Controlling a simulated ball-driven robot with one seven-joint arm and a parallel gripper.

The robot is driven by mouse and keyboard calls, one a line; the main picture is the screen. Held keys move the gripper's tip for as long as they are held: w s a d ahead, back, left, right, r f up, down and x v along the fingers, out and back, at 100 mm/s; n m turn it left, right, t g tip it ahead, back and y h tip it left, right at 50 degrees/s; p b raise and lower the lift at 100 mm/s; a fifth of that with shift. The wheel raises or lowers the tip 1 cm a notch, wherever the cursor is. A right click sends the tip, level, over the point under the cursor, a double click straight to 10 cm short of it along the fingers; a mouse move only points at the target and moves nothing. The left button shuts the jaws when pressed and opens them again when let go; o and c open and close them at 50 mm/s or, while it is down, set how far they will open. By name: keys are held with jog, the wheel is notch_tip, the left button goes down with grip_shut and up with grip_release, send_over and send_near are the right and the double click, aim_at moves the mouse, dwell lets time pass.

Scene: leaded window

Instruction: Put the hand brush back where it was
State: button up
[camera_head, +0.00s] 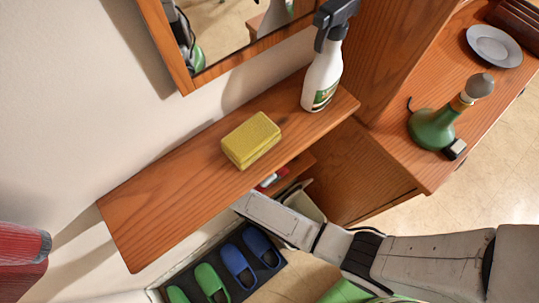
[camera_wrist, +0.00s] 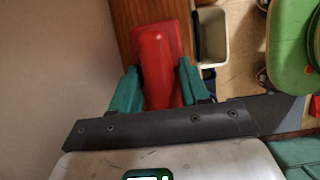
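A red object, which looks like the hand brush (camera_wrist: 162,62), lies lengthwise between the two green fingers of my gripper (camera_wrist: 160,85) in the wrist view. The fingers meet its sides and appear shut on it. Its far end is over a brown wooden surface (camera_wrist: 128,18); I cannot tell whether it rests there. No bristles show. In the head view my fingers are hidden below the upper shelf (camera_head: 165,210). A small red and pale thing (camera_head: 272,178) shows at a lower shelf (camera_head: 293,168) there; I cannot tell whether it is the brush.
A yellow sponge (camera_head: 251,140) and a spray bottle (camera_head: 322,78) stand on the upper shelf. Blue slippers (camera_head: 238,264) and green slippers (camera_head: 211,282) lie on a dark mat below. A pale bin (camera_wrist: 212,36) is beside the brush. A green bottle (camera_head: 434,126) stands on the cabinet.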

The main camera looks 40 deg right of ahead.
jog(key=shift+o, duration=1.3)
jog(key=shift+r, duration=0.1)
jog(key=shift+a+r, duration=0.1)
jog(key=shift+r, duration=0.15)
jog(key=v, duration=0.4)
jog(key=shift+a+r, duration=0.1)
jog(key=shift+r, duration=0.1)
jog(key=a+b, duration=0.2)
jog(key=a, duration=1)
jog(key=shift+s, duration=0.1)
